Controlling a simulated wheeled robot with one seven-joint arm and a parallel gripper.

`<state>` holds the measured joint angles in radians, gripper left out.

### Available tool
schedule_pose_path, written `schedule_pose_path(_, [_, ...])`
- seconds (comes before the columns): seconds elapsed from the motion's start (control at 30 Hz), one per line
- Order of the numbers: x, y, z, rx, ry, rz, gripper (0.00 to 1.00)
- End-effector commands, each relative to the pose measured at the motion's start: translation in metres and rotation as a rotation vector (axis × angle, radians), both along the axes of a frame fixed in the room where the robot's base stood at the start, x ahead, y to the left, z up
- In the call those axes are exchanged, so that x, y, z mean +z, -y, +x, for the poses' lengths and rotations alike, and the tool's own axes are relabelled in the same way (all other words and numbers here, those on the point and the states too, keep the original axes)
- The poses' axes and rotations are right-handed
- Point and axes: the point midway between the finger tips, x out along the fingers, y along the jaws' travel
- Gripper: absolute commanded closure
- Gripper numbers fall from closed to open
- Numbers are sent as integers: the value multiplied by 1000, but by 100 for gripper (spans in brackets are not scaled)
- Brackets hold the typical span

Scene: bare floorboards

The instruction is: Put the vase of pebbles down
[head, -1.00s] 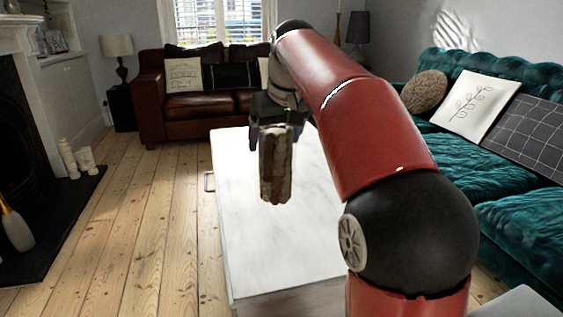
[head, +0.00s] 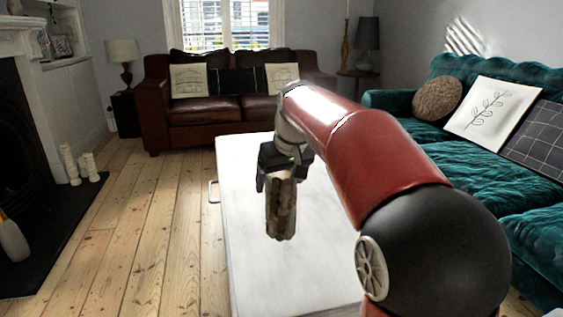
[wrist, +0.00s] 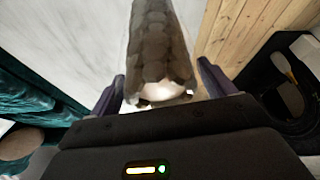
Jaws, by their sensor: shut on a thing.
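The vase of pebbles (head: 281,210) is a tall clear vessel filled with brown and grey stones. My gripper (head: 281,174) is shut on it near its top and holds it roughly upright over the white table (head: 246,235). In the wrist view the vase (wrist: 158,45) sits between the two fingers of my gripper (wrist: 164,88), with the pale table (wrist: 70,45) behind it. I cannot tell whether its base touches the table top.
The table top around the vase looks bare. Floorboards (head: 160,225) lie open to the left, beside the dark hearth (head: 55,215) with candles (head: 88,165). A brown sofa (head: 215,110) stands behind the table, a teal sofa (head: 465,160) to the right.

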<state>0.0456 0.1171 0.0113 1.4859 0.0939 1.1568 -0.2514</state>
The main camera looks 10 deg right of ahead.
Motion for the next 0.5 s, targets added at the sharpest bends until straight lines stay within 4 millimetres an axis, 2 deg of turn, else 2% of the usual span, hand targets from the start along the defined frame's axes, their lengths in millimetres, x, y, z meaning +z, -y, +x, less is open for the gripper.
schedule_pose_path(0.1, [-20, 0, 0, 1, 7, 0, 89])
schedule_pose_path(0.2, [-31, 0, 0, 1, 8, 0, 89])
schedule_pose_path(0.5, [-47, 0, 0, 1, 7, 0, 89])
